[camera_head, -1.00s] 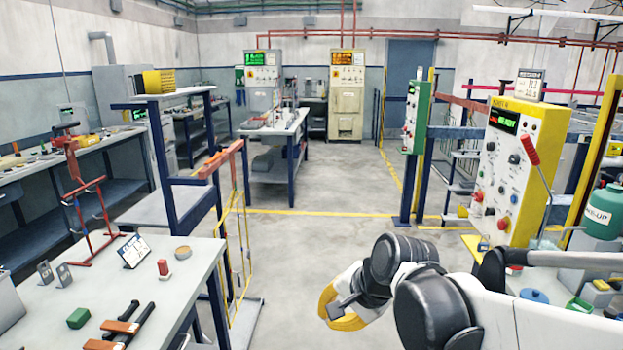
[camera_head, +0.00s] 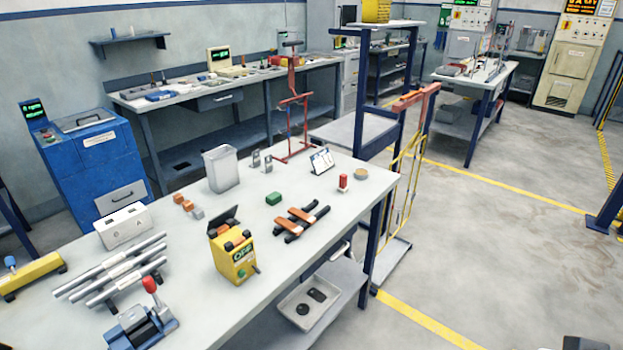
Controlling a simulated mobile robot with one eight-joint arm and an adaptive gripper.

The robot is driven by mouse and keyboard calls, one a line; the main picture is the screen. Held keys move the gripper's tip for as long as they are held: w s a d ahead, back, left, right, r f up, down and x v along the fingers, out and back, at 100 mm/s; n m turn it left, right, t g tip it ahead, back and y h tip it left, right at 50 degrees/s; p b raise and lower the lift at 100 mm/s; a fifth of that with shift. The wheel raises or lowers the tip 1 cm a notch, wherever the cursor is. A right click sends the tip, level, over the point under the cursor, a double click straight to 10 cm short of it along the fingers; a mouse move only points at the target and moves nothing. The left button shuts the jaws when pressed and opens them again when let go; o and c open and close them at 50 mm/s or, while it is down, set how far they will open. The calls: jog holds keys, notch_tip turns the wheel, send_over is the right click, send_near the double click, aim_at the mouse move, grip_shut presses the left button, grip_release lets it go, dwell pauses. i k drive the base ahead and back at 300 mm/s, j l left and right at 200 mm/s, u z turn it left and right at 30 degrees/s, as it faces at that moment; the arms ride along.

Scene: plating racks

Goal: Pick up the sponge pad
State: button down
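A small green block (camera_head: 273,198), which looks like the sponge pad, lies flat on the light grey worktable (camera_head: 237,297) near its middle. It is apart from the things around it. Orange-and-black hand tools (camera_head: 301,220) lie to its right, and a grey open bin (camera_head: 221,168) stands to its left and behind. My gripper is out of view; only a dark bit of what may be my arm shows at the bottom right edge.
A yellow box device (camera_head: 233,254) stands in front of the block. Metal rods (camera_head: 112,270), a white box (camera_head: 123,226) and a blue vise (camera_head: 140,325) fill the table's left part. A yellow rack (camera_head: 405,180) stands by its right end. Open floor (camera_head: 480,250) lies to the right.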

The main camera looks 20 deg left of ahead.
aim_at(341, 188)
jog(key=u, duration=0.85)
